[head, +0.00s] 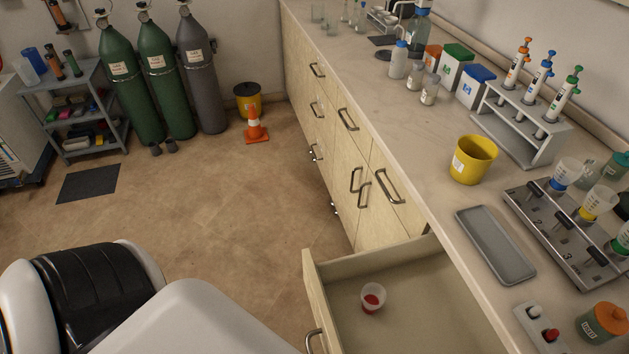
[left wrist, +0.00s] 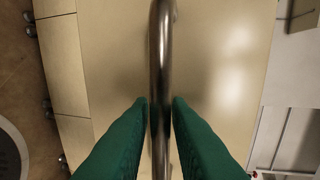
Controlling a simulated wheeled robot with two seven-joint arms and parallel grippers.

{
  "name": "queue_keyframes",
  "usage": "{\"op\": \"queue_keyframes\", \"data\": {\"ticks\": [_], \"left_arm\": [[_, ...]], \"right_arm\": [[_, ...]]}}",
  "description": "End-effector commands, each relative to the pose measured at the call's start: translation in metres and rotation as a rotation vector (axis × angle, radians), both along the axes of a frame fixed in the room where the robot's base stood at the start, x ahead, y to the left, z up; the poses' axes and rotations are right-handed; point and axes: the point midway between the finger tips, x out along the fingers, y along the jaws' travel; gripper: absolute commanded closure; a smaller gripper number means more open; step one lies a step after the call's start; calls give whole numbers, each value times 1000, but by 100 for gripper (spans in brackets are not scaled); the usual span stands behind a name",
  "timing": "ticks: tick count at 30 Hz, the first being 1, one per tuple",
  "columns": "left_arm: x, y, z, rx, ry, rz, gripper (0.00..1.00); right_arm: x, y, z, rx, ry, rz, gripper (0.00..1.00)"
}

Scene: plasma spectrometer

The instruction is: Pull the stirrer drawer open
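The drawer (head: 390,317) stands pulled out from the pale wooden counter front in the head view. A small clear cup (head: 372,298) with something red in it stands inside, near the drawer's front. The metal drawer handle (head: 311,343) shows only partly at the bottom edge. In the left wrist view the handle (left wrist: 160,50) runs vertically between the green fingers of my left gripper (left wrist: 159,103), which is closed on it. The drawer front (left wrist: 225,70) lies behind. My left gripper is outside the head view, and my right gripper is in neither view.
Other drawers and cabinet doors (head: 322,130) with handles line the counter. On top are a grey tray (head: 495,244), a yellow cup (head: 473,160) and a pipette rack (head: 520,127). The floor (head: 220,210) beside the counter is clear; an orange cone (head: 255,128) and gas cylinders stand farther back.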

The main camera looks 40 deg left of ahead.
Motion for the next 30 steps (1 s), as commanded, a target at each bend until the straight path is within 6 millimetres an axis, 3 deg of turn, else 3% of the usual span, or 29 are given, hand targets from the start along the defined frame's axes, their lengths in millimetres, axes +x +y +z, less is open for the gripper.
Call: {"op": "queue_keyframes", "data": {"ticks": [18,30], "left_arm": [[-85,61,19,2,5,-2,83],[-95,69,23,1,2,0,83]], "right_arm": [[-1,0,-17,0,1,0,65],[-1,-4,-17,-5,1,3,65]]}}
